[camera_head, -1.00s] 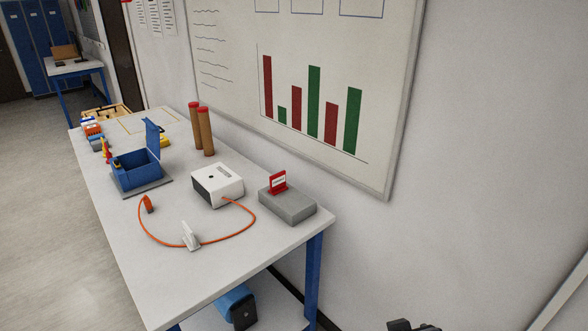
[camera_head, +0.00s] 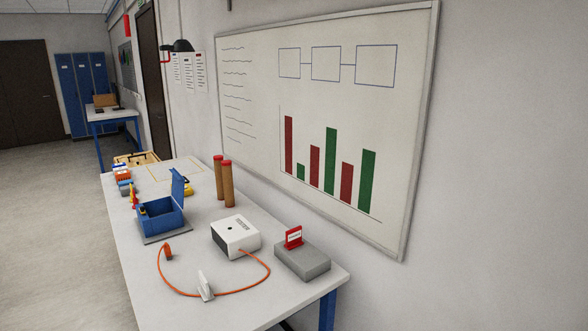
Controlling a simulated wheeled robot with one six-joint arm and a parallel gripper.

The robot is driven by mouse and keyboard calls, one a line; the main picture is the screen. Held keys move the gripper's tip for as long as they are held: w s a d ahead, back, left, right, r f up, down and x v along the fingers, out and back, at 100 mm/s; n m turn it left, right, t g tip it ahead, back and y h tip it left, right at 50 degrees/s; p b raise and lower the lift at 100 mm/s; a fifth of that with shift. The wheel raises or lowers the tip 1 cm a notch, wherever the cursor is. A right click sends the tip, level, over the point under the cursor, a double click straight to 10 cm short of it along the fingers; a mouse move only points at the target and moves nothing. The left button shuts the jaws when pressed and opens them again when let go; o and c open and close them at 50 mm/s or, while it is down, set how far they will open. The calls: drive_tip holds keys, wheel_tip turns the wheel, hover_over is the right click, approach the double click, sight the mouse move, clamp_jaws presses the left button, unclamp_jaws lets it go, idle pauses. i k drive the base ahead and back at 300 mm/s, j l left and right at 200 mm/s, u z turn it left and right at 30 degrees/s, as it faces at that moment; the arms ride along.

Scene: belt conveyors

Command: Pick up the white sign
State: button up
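A small red stand with a white face (camera_head: 293,238) stands upright on a grey block (camera_head: 303,262) near the right end of the table. A small white upright piece (camera_head: 205,285) stands near the table's front edge, by an orange cable (camera_head: 240,292). I cannot tell which of the two is the white sign. My gripper is not in view.
The table (camera_head: 150,278) also bears a white box (camera_head: 236,236) joined to the cable, an open blue box (camera_head: 160,219) with its lid raised, and two brown cylinders with red tops (camera_head: 228,185). A whiteboard (camera_head: 395,215) hangs behind. Open floor lies left.

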sight(205, 292)
drive_tip(key=i+j+z, duration=0.1)
drive_tip(key=j, duration=0.25)
drive_tip(key=i+j+z, duration=0.1)
drive_tip(key=i+j, duration=0.15)
drive_tip(key=i+j+z, duration=0.1)
drive_tip(key=j, duration=0.35)
drive_tip(key=i+j+z, duration=0.1)
drive_tip(key=j, duration=0.3)
drive_tip(key=i, duration=0.1)
